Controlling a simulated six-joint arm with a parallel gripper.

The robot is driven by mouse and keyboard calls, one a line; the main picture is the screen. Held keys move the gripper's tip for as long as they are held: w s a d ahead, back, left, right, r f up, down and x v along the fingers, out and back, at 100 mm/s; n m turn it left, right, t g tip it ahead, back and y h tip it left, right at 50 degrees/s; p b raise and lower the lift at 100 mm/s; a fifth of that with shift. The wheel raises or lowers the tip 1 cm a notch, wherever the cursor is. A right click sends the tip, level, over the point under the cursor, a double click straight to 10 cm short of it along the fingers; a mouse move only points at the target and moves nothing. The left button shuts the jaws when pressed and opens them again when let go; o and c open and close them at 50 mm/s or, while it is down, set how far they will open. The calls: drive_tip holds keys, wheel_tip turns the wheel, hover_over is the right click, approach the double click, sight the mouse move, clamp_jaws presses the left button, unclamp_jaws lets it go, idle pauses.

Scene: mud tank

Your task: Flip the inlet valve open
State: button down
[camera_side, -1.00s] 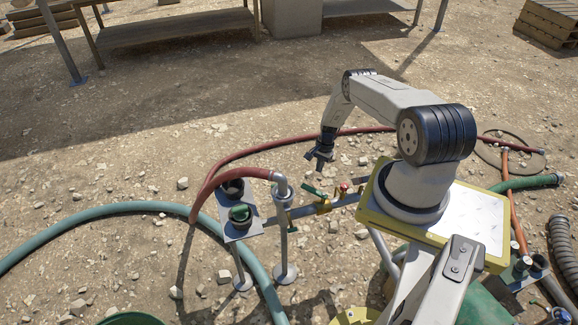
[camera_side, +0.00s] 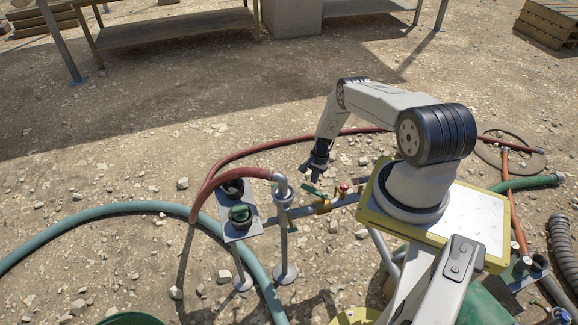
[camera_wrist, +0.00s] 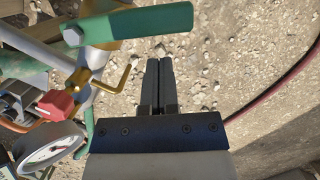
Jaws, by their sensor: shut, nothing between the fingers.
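A brass valve (camera_side: 323,206) with a green lever (camera_side: 314,190) sits on the grey pipe between the hose stand and my base. In the wrist view the green lever (camera_wrist: 145,24) lies across the top, over the pipe. A smaller red handle (camera_side: 343,188) is farther right on the same pipe and shows in the wrist view (camera_wrist: 56,103). No label shows which one is the inlet valve. My gripper (camera_side: 310,171) is shut and empty, pointing down just above the green lever in the side view. In the wrist view my fingertips (camera_wrist: 158,65) are beside the lever, apparently apart from it.
A round gauge (camera_wrist: 50,150) and a bent brass rod (camera_wrist: 120,82) are left of my fingers. A red hose (camera_side: 240,155) arches onto the pipe stand, with dark-topped ports (camera_side: 240,214) beside it. A teal hose (camera_side: 100,212) lies on the gravel. Open gravel surrounds the pipework.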

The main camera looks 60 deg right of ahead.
sight(305, 187)
drive_tip(key=shift+a, duration=0.6)
drive_tip(key=shift+w+a+n, duration=0.3)
drive_tip(key=shift+a+n, duration=0.15)
drive_tip(key=shift+n, duration=0.25)
idle(0.4)
drive_tip(key=shift+w+a+n+g, duration=0.25)
drive_tip(key=shift+a+n+g, duration=0.25)
drive_tip(key=shift+a+n, duration=0.65)
drive_tip(key=n, duration=0.2)
drive_tip(key=a+n, duration=0.1)
drive_tip(key=n, duration=0.1)
drive_tip(key=shift+a+g, duration=0.3)
drive_tip(key=shift+g, duration=0.1)
drive_tip(key=shift+s+a+n+h, duration=0.2)
drive_tip(key=shift+a+n, duration=0.25)
drive_tip(key=shift+n, duration=0.35)
drive_tip(key=shift+s+a+n+h, duration=0.1)
drive_tip(key=shift+a+n+h, duration=0.3)
drive_tip(key=shift+n, duration=0.35)
drive_tip(key=shift+w+d, duration=0.1)
drive_tip(key=shift+w, duration=0.05)
drive_tip(key=shift+w+d, duration=1.3)
drive_tip(key=shift+d, duration=0.05)
wheel_tip(305, 187, up, 10)
drive_tip(key=w+d, duration=0.1)
drive_tip(key=shift+w+d+f, duration=0.15)
drive_tip(key=shift+w+d, duration=0.15)
drive_tip(key=shift+d, duration=0.05)
